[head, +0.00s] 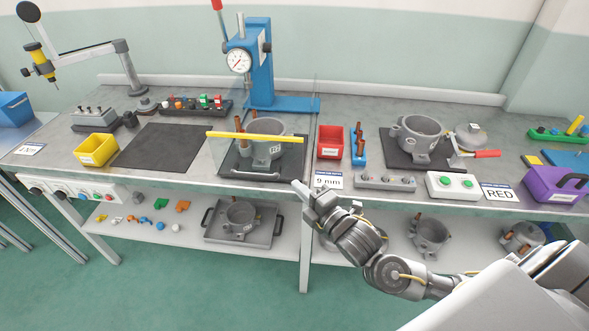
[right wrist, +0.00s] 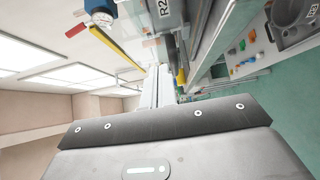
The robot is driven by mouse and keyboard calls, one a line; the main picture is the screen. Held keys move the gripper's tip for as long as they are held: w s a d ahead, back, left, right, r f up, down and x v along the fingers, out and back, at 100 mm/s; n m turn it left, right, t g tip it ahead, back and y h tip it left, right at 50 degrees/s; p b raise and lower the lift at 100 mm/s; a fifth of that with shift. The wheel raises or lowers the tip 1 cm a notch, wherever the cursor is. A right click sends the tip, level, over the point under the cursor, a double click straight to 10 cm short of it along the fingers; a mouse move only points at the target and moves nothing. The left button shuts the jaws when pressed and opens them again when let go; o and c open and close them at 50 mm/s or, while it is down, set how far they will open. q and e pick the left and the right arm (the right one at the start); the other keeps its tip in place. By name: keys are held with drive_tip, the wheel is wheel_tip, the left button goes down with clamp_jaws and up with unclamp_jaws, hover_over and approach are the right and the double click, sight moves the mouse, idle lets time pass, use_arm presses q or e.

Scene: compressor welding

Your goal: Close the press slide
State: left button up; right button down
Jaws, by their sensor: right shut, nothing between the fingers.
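The blue press (head: 259,62) with a round gauge stands at the back of the bench. In front of its base is the dark slide plate (head: 232,164) with a pale bar handle (head: 256,176) on its front edge. A grey compressor housing (head: 265,152) marked R2 sits on the plate, partly behind a clear guard with a yellow bar (head: 256,137). My right gripper (head: 301,189) is shut and empty, just right of the handle and apart from it, at the bench's front edge. Its fingers (right wrist: 160,88) also show in the right wrist view. My left gripper is out of view.
A red bin (head: 330,142) and blue rack (head: 359,147) stand right of the slide. A second housing (head: 417,138) is on a dark mat further right. A yellow bin (head: 97,149) and bare dark mat (head: 160,146) lie left. A green-button box (head: 453,186) is near the front edge.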

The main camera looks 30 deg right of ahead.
sight(285, 163)
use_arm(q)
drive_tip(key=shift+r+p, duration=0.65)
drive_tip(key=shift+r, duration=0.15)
use_arm(e)
drive_tip(key=shift+w+d, duration=0.25)
drive_tip(key=shift+w, duration=0.85)
drive_tip(key=shift+w+d, duration=0.2)
drive_tip(key=shift+w, duration=0.9)
drive_tip(key=shift+w+d, duration=0.25)
drive_tip(key=shift+w, duration=0.85)
